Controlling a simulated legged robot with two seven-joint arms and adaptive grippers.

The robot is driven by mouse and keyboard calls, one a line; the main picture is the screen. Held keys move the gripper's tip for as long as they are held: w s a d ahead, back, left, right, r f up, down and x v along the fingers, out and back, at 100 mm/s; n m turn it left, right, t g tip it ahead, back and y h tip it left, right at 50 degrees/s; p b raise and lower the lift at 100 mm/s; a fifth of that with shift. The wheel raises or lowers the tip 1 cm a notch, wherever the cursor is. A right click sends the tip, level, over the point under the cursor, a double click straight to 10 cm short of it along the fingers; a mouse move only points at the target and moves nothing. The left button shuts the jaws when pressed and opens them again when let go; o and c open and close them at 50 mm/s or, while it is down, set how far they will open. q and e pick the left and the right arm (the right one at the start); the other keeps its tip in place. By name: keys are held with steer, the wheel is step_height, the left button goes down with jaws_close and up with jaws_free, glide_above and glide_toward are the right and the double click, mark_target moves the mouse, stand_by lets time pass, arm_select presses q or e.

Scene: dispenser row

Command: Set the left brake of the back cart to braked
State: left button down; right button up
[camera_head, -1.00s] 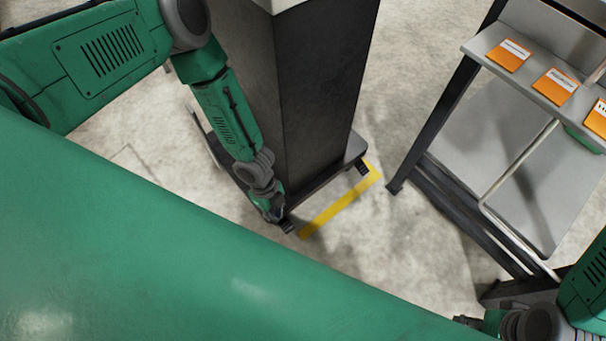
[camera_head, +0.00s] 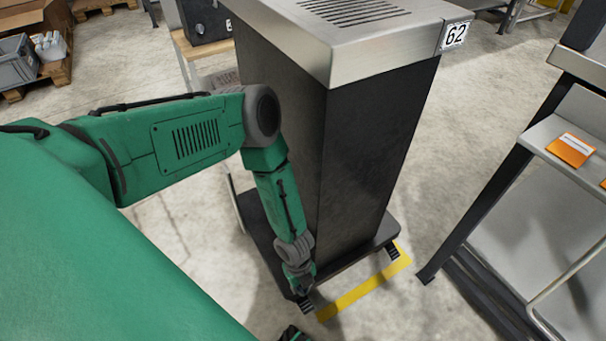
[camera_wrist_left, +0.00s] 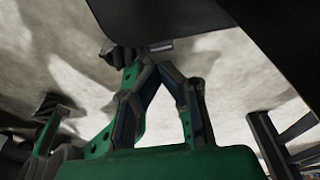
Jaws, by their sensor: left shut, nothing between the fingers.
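The tall dark cart with a steel top (camera_head: 375,140) stands in the middle of the head view, marked 62; the frames do not show whether it is the back cart. Small dark ribbed pedals sit at its base corners, a near one (camera_head: 307,305) and a right one (camera_head: 391,252). My left gripper (camera_head: 301,290) points down beside the near pedal, partly covering it. In the left wrist view, its fingertips (camera_wrist_left: 150,62) are together and empty, close to dark parts under the cart; contact cannot be told. The pedal's setting is unclear. A dark tip (camera_head: 293,333), probably my right gripper, shows at the bottom edge.
Yellow floor tape (camera_head: 362,287) runs along the cart's front. A grey rack with orange labels (camera_head: 571,150) stands at the right, with bare floor between. A pallet with a grey crate (camera_head: 14,62) lies at the far left.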

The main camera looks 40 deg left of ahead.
mark_target(308, 307)
arm_select(q)
steer(key=b+x, duration=0.4)
steer(key=x, duration=0.3)
steer(key=shift+d, duration=0.2)
steer(key=shift+d+f+b, duration=0.1)
steer(key=shift+f+b, duration=0.35)
steer(key=shift+f, duration=0.3)
